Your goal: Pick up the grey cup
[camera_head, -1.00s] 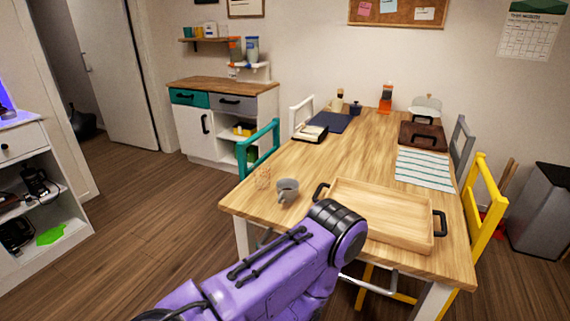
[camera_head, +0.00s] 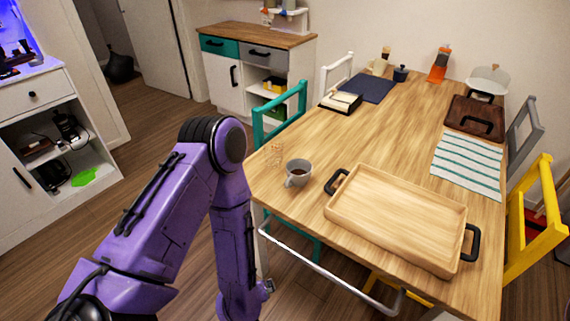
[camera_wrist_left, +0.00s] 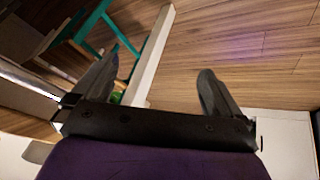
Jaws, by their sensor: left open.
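The grey cup (camera_head: 298,172) stands upright on the wooden table (camera_head: 385,130), near its left front corner. Its handle points toward the front, and its inside looks dark. My left arm is bent at the left of the table in the head view, with its forearm hanging down beside the table edge. My left gripper shows in the left wrist view (camera_wrist_left: 160,85), open with nothing between its fingers. It faces the floor and a white table leg (camera_wrist_left: 152,55). The cup is not in the left wrist view. My right gripper is in neither view.
A wooden tray (camera_head: 338,213) with black handles lies right of the cup. A small wire-like item (camera_head: 276,153) stands just behind the cup. A teal chair (camera_head: 262,125) is at the table's left side and a yellow chair (camera_head: 540,238) at the right. A metal rail (camera_head: 320,268) runs below the front edge.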

